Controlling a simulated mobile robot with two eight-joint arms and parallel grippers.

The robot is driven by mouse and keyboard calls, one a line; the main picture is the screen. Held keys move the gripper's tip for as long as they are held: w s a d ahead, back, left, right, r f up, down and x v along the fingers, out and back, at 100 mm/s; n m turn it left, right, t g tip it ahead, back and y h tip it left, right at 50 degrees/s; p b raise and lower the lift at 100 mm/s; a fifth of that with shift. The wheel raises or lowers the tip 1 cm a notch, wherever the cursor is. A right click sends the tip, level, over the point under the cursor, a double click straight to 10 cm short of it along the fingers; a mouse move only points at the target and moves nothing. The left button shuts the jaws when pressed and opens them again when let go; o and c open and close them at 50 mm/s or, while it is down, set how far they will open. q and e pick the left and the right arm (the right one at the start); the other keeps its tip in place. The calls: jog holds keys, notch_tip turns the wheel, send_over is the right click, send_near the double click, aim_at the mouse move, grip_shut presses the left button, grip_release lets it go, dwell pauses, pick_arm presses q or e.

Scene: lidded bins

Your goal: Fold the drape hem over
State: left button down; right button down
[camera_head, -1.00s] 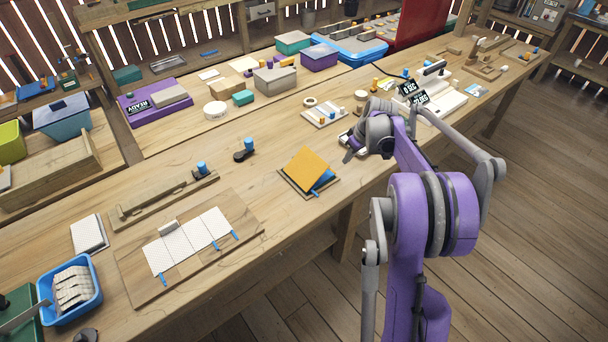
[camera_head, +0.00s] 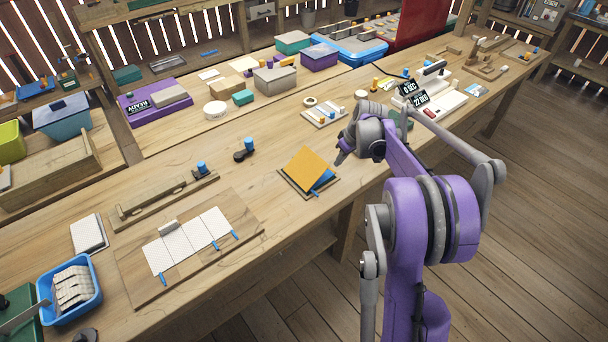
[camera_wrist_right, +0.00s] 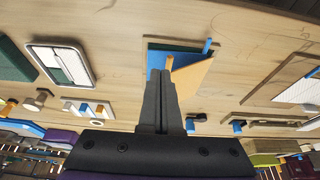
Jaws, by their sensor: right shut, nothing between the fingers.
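The drape is an orange panel (camera_head: 308,165) standing tilted over a blue sheet (camera_head: 323,180) on a small wooden board (camera_head: 299,188). A blue peg or tab shows at the board's front edge. My right gripper (camera_head: 341,158) is just right of the drape, shut and empty. In the right wrist view, the shut fingertips (camera_wrist_right: 157,76) overlap the blue sheet (camera_wrist_right: 168,57), beside the raised orange panel (camera_wrist_right: 193,80). I cannot tell whether they touch it. My left gripper is not in view.
A board with a white gridded sheet (camera_head: 190,240) and blue tabs lies at left. A blue bin (camera_head: 70,290) holds pale pieces. A tray of small parts (camera_head: 322,113) and a white device (camera_head: 435,103) stand beyond my arm. Bench between drape and gridded board is mostly clear.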

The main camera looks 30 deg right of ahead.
jog(key=shift+a, duration=0.5)
jog(key=shift+f, duration=0.1)
jog(key=shift+f+b, duration=2.25)
jog(key=shift+f, duration=1.3)
jog(key=shift+w+r+p, duration=0.1)
jog(key=shift+r+p, duration=1)
jog(key=shift+r, duration=0.55)
jog(key=shift+f, duration=0.1)
